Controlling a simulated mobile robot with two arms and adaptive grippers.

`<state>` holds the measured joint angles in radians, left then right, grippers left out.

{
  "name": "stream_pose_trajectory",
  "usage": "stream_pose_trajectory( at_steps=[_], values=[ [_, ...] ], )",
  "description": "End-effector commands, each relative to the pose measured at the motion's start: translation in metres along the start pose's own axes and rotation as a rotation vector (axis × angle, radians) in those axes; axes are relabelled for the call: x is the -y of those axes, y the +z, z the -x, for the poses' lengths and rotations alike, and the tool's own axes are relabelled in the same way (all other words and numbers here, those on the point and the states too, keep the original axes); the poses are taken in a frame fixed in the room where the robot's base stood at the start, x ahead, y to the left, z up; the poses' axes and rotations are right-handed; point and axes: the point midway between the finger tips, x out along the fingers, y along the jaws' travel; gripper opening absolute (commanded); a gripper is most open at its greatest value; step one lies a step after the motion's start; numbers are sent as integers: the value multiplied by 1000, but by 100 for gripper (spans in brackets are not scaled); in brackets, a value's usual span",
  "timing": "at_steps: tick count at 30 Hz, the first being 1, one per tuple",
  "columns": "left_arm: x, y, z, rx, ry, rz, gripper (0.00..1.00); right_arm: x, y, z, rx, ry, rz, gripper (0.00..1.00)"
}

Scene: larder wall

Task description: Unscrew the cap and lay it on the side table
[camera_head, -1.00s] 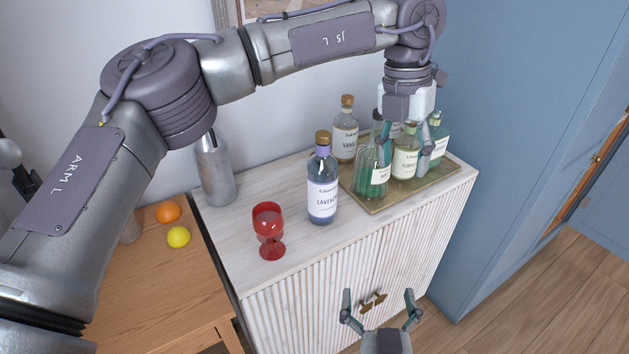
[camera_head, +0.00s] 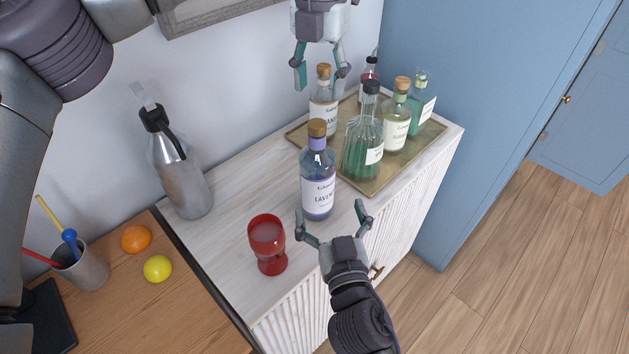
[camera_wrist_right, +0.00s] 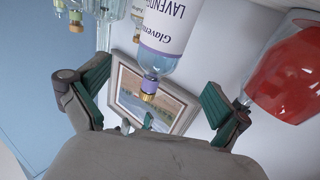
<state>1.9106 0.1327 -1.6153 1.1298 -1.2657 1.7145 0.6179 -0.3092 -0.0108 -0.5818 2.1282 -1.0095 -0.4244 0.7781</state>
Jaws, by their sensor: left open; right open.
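The lavender bottle (camera_head: 318,190) stands upright on the white cabinet, in front of the tray. Its brown cap (camera_head: 317,128) sits on its neck. In the right wrist view the bottle (camera_wrist_right: 168,28) appears upside down, with its cap (camera_wrist_right: 149,87) between my fingers in the picture. My right gripper (camera_head: 331,212) is open and empty at the cabinet's front, close to the bottle's lower part; contact cannot be told. My left gripper (camera_head: 320,76) is open and empty, above and behind the bottle near another corked bottle (camera_head: 323,104). The wooden side table (camera_head: 190,318) is at the left.
A red goblet (camera_head: 268,245) stands left of the lavender bottle. A metal siphon (camera_head: 180,175) is at the cabinet's left end. The tray (camera_head: 372,188) holds several bottles. An orange (camera_head: 136,238), a lemon (camera_head: 157,269) and a cup (camera_head: 84,268) occupy the side table; its front is clear.

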Motion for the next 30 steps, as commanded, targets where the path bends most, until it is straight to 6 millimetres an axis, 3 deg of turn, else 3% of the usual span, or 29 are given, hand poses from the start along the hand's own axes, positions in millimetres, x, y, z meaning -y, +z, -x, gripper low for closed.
stream_pose_trajectory(
  at_steps=[9,15,21,30],
  values=[
    [0,0,0,0,-1,1,54,0,-1,-65,-3,-1,3,100],
    [0,0,0,0,-1,1,54,0,0,-94,-1,0,2,100],
    [0,0,0,0,-1,1,54,0,0,-106,0,0,-1,100],
    [0,0,0,0,-1,1,54,0,0,-107,0,0,-1,97]
  ],
)
